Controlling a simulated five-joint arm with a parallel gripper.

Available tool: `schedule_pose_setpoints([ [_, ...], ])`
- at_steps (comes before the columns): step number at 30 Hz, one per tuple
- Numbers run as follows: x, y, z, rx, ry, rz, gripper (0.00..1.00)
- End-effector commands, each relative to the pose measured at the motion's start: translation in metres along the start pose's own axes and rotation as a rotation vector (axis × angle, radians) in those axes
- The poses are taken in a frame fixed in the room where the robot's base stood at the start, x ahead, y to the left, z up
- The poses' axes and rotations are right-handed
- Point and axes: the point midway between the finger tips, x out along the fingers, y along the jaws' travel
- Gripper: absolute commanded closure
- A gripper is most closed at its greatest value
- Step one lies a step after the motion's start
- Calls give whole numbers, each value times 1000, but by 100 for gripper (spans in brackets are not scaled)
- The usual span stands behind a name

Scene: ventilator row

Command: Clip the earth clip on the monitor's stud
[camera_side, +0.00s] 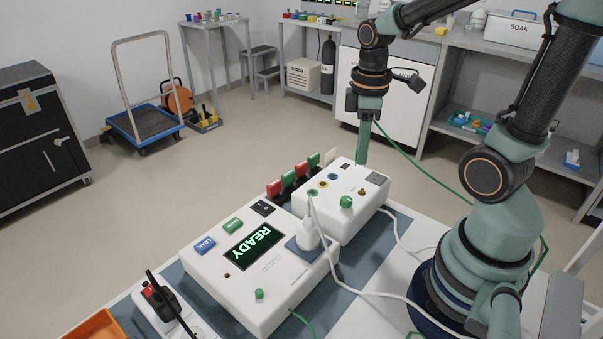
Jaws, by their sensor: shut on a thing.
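My gripper (363,160) hangs pointing down above the back of the smaller white box (340,229), its tip close to the box's back edge in the picture. It is shut on the earth clip, which is mostly hidden between the fingers. A green lead (417,165) runs from the gripper down to the right. The smaller box has coloured sockets, a green knob (346,202) and a small brass stud-like part (362,191) on top. The stud is bare. No label shows whether this box is the monitor. I cannot tell whether the gripper tip touches the box.
A larger white box (268,290) with a READY display and a white plug (307,236) stands in front. Red and green blocks (288,180) line the smaller box's left side. White cables (350,288) cross the table. An orange tray (95,326) is at lower left.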

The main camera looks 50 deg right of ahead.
Motion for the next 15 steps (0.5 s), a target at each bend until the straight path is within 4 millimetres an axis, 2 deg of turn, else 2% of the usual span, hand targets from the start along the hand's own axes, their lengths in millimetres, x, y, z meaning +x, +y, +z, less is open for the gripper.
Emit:
schedule_pose_setpoints([
  [5,0,6,13,51,0,0,100],
  [15,18,6,13,52,-2,-3,100],
])
